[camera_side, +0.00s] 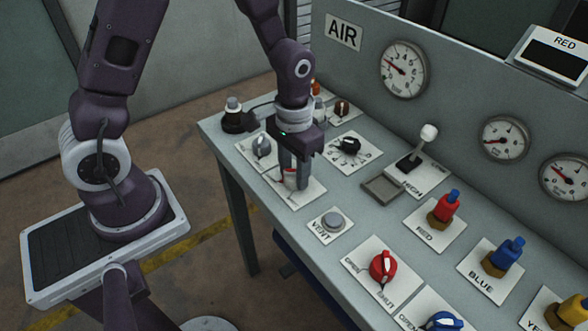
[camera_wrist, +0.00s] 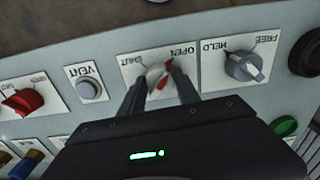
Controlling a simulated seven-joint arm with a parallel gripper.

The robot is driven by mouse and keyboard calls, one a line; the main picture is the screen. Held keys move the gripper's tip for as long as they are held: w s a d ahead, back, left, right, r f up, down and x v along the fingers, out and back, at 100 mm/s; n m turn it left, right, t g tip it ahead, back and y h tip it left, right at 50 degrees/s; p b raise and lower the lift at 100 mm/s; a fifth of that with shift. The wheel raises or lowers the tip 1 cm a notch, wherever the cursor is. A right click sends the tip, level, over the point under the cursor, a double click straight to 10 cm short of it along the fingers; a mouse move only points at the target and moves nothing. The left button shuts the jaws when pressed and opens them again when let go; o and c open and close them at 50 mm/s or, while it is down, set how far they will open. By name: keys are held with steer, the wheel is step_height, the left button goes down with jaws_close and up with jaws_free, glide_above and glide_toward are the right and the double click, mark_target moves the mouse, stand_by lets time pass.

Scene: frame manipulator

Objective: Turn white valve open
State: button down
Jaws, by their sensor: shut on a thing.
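The white valve (camera_wrist: 154,74) is a pale round knob with a red pointer, on a white plate (camera_wrist: 128,68) lettered SHUT and OPEN. In the wrist view the pointer's upper end leans toward the OPEN lettering. In the side view a little of the valve (camera_side: 290,180) shows between my fingers, low over the bench near its left end. My gripper (camera_side: 291,186) points straight down and is shut on the valve. In the wrist view its two dark fingers stand on either side of the knob. The exact finger contact is partly hidden.
A grey HELD/FREE knob (camera_wrist: 243,66) and the VENT button (camera_side: 332,221) flank the valve. A black knob (camera_side: 349,147) and a white-topped lever (camera_side: 428,134) stand behind. Red (camera_side: 383,267) and blue (camera_side: 443,322) valves lie toward the front right. An upright gauge panel (camera_side: 455,100) backs the bench.

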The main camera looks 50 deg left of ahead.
mark_target(294, 170)
steer(key=shift+m, duration=0.4)
steer(key=c, duration=0.9)
jaws_free()
steer(key=shift+r, duration=0.15)
step_height(294, 170, up, 6)
steer(key=shift+r, duration=0.45)
